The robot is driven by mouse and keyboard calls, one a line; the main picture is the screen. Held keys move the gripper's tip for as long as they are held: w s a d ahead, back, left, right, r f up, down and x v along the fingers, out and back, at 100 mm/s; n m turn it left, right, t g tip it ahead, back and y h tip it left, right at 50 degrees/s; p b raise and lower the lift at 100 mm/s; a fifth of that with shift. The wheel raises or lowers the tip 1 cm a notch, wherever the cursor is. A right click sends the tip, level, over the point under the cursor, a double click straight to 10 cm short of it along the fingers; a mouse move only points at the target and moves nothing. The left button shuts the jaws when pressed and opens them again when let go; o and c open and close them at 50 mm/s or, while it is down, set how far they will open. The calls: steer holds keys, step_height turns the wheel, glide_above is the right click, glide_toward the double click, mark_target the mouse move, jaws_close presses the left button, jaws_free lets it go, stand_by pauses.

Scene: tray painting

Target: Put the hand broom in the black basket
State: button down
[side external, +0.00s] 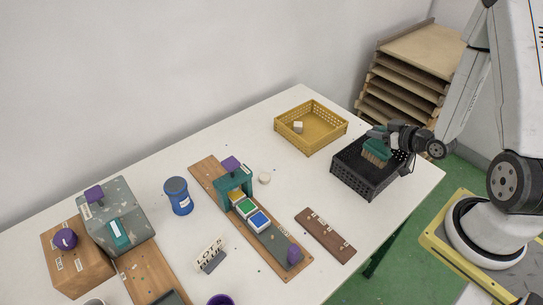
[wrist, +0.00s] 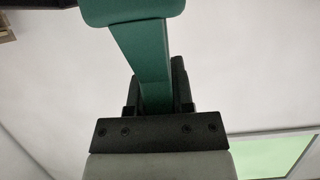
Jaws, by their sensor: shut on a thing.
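The hand broom (side external: 375,153) has a teal body and tan bristles that point down. It is over the black basket (side external: 365,184) at the right end of the table. My gripper (side external: 391,133) is shut on the broom's handle. In the wrist view the teal handle (wrist: 145,60) runs up from between the dark fingers of my gripper (wrist: 155,95). The bristles look at or just above the basket's rim; I cannot tell whether they touch it. The broom hides part of the basket's inside.
A yellow basket (side external: 308,143) with a small white block (side external: 298,127) inside stands left of the black basket. A brown board with hooks (side external: 326,236) lies in front. A long wooden board (side external: 208,172) with coloured blocks and a blue canister (side external: 178,196) are further left.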

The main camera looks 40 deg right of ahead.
mark_target(375, 142)
steer(key=shift+f, duration=1.8)
steer(key=shift+f, duration=0.2)
steer(key=shift+c, duration=2.4)
jaws_free()
steer(key=shift+r, duration=0.15)
steer(key=shift+s+r, duration=0.1)
steer(key=shift+s, duration=0.05)
steer(key=v, duration=0.7)
steer(key=shift+s+r, duration=0.1)
